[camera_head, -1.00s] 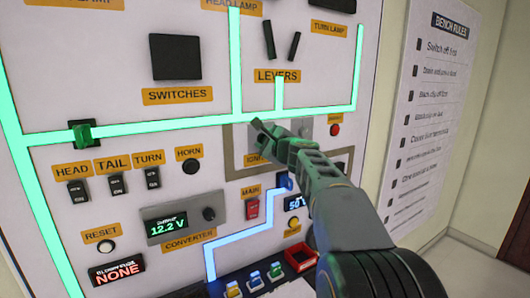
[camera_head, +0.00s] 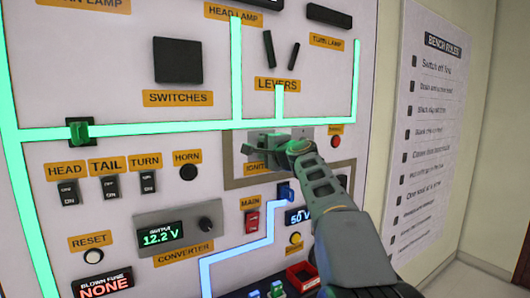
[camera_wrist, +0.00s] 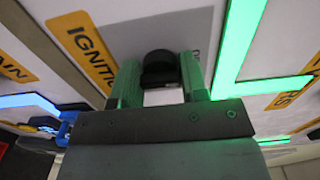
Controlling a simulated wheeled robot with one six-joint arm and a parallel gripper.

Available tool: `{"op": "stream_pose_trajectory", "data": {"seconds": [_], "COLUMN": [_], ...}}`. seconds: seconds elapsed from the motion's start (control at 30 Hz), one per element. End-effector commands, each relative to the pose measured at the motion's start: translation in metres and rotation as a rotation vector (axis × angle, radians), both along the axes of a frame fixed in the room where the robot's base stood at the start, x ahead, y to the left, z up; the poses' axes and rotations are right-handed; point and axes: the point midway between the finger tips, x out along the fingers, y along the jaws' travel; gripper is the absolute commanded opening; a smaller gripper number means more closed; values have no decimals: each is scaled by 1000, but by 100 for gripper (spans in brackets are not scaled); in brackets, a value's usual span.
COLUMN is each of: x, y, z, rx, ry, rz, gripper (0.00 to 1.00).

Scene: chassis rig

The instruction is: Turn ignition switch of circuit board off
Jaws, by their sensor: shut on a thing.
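The ignition switch is a round black knob (camera_wrist: 159,68) on the board, seen in the wrist view between my gripper's two fingers. My gripper (camera_wrist: 159,82) is shut on this knob, with one finger on each side. In the head view my gripper (camera_head: 262,147) is at the board, just above the partly covered ignition label (camera_head: 257,168); the knob itself is hidden there. The ignition label (camera_wrist: 82,50) also shows in the wrist view. The circuit board (camera_head: 120,220) has glowing green lines and a blue line. Its converter display (camera_head: 162,233) reads 12.2 V.
A red main switch (camera_head: 252,221) and a blue connector (camera_head: 285,191) sit below my gripper. A red button (camera_head: 335,141) is to its right. Head, tail and turn switches (camera_head: 108,187) are at the left. A bench rules sheet (camera_head: 425,140) hangs on the right wall.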

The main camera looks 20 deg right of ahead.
Motion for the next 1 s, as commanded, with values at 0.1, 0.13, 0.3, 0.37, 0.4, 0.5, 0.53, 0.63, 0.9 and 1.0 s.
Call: {"op": "stream_pose_trajectory", "data": {"seconds": [0.1,0.13,0.3,0.37,0.4,0.5,0.53,0.63,0.9,1.0], "x": [0,0,0,0,0,0,0,0,0,-4], "y": [0,0,0,0,0,0,0,0,0,-1], "z": [-1,-1,-1,-1,-1,-1,-1,-1,0,-1], "rx": [-10,-11,-13,-13,-13,-13,-13,-12,-11,-11], "ry": [1,1,1,1,1,1,1,1,0,-1], "rz": [2,2,2,2,1,1,1,1,1,0], "gripper": [17,17,17,17,17,44,47,56,62,62]}}
